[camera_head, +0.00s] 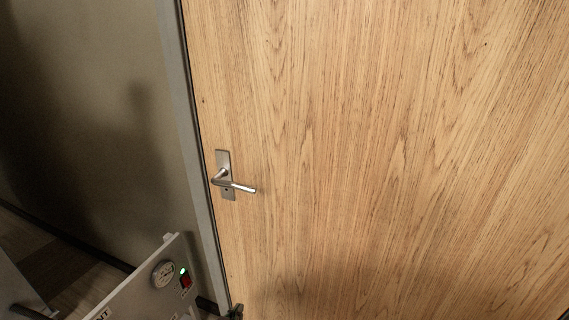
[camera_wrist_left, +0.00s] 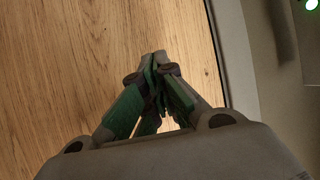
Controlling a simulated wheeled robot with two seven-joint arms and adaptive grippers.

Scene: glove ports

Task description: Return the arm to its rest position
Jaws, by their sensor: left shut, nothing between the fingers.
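My left gripper (camera_wrist_left: 159,62) shows in the left wrist view with its green-padded fingers together and nothing between them. The wooden door fills the background behind the fingers there; I cannot tell the exact gap. In the head view only a small dark tip of my left gripper (camera_head: 236,312) shows at the bottom edge, below the door handle and well apart from it. The rest of that arm is out of the frame or hidden. My right gripper is in neither view.
A wooden door (camera_head: 400,130) with a metal lever handle (camera_head: 238,186) appears closed in its grey frame (camera_head: 193,140). A grey panel (camera_head: 140,297) with a dial, a green light and a red switch stands at the lower left. A plain wall (camera_head: 95,130) is behind it.

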